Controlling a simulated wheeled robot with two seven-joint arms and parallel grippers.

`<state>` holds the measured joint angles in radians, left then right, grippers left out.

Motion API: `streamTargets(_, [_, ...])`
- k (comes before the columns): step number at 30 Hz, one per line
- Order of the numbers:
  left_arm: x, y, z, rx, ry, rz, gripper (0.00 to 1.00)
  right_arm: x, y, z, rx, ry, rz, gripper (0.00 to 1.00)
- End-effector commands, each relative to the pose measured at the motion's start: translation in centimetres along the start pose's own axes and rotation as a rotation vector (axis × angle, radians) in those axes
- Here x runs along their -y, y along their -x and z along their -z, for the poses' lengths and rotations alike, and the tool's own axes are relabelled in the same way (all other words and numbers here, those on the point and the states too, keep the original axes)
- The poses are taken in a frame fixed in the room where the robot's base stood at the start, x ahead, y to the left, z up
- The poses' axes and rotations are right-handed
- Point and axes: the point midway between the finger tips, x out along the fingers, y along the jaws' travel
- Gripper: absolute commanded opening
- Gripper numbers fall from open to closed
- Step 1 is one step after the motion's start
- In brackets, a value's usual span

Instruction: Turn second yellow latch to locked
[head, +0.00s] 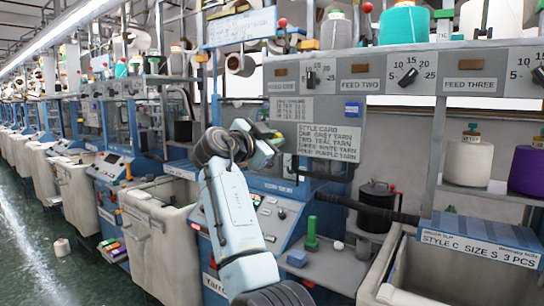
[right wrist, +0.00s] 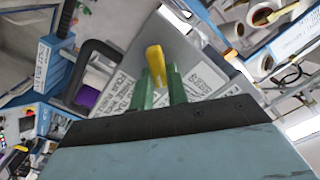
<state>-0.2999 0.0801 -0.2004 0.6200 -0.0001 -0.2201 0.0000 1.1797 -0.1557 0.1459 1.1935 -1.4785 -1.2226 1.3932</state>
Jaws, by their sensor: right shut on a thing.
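A yellow latch (right wrist: 156,62) stands out in the middle of the right wrist view. My right gripper (right wrist: 158,88) is shut on it, with a green fingertip on each side. The latch's rounded upper end shows above the fingers, and its base is hidden. In the head view my right gripper (head: 262,150) is up against the front of the blue knitting machine, left of the style card (head: 316,142). The latch cannot be made out there. Whether it is the second one, and how far it is turned, I cannot tell. My left gripper is not in view.
A grey shelf panel (head: 360,85) with feed dials runs above, carrying yarn cones. A black handle bar (head: 322,170) juts out close right of the gripper. A bin (head: 155,225) stands left.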

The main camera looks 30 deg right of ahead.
Motion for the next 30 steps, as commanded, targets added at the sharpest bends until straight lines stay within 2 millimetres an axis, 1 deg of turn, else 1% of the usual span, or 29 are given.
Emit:
streamTargets(1, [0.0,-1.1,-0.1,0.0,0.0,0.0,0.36,-0.3,0.0,-0.2,-0.003,-0.046,0.0,0.0])
streamTargets(3, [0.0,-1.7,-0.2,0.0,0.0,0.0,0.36,-0.3,0.0,-0.2,-0.002,-0.112,0.001,0.0])
streamTargets(12, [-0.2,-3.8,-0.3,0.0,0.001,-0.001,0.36,-0.6,0.0,-0.2,-0.002,-0.396,0.0,0.0])
streamTargets(17, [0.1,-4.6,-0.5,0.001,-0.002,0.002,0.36,-0.7,0.0,-0.2,-0.002,-0.543,0.001,0.0])
streamTargets(25, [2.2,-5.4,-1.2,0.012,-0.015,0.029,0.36,-0.8,0.0,-0.3,-0.001,-0.749,0.0,0.0])
streamTargets(30, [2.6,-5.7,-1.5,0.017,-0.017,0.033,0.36,-0.9,0.0,-0.3,-0.001,-0.838,0.0,0.0])
